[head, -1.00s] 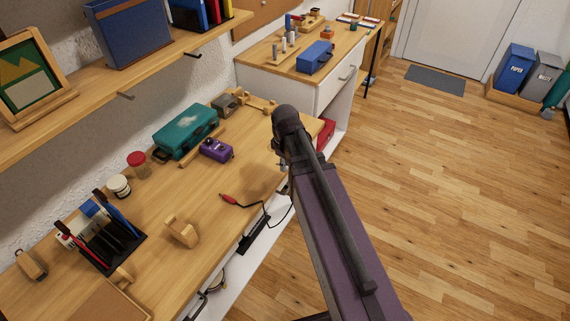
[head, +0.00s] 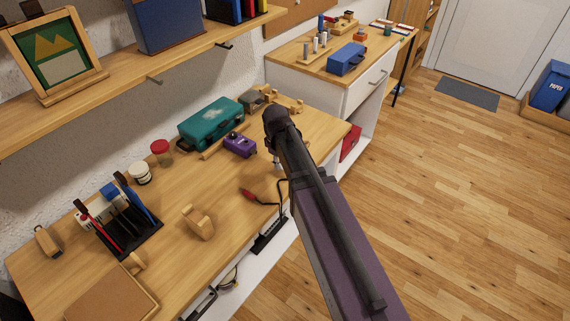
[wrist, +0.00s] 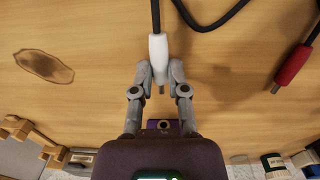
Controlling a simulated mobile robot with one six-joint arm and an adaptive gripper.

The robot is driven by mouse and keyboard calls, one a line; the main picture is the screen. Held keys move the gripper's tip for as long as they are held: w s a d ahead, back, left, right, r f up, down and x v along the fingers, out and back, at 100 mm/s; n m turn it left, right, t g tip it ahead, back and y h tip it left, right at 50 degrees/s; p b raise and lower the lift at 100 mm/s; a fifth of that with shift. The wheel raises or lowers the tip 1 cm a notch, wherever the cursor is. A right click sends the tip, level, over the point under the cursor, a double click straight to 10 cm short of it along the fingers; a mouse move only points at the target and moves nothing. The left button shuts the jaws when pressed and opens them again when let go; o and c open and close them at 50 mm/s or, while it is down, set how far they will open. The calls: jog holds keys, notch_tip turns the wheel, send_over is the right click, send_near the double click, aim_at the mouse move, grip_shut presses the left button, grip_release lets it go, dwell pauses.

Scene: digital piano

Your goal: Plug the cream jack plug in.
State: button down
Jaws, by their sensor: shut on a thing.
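The cream jack plug (wrist: 158,48) is held between the fingertips of my gripper (wrist: 160,75) in the wrist view, its metal tip pointing down the picture and its dark cable running up. Below the tip, apart from it, part of a purple box (wrist: 152,132) shows with a round socket (wrist: 164,125). My gripper's housing hides the rest of the box there. In the head view the purple box (head: 240,145) stands on the desk, left of my gripper (head: 277,166), which my arm mostly hides. The plug cannot be made out there.
A red jack plug (wrist: 293,66) with a dark cable lies on the desk; it also shows in the head view (head: 253,195). A teal case (head: 211,124) stands behind the purple box. A wooden stand (head: 199,222) and a pen holder (head: 128,230) are further left.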

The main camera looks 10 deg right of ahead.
dwell(0.4)
jog(key=shift+w+a, duration=1.95)
jog(key=shift+a, duration=0.05)
jog(key=shift+w+a, duration=1.15)
dwell(1.0)
jog(key=c, duration=0.6)
grip_release()
jog(key=shift+o, duration=0.2)
jog(key=shift+a+r+p, duration=0.1)
jog(key=shift+r+p, duration=2.45)
jog(key=shift+f, duration=0.2)
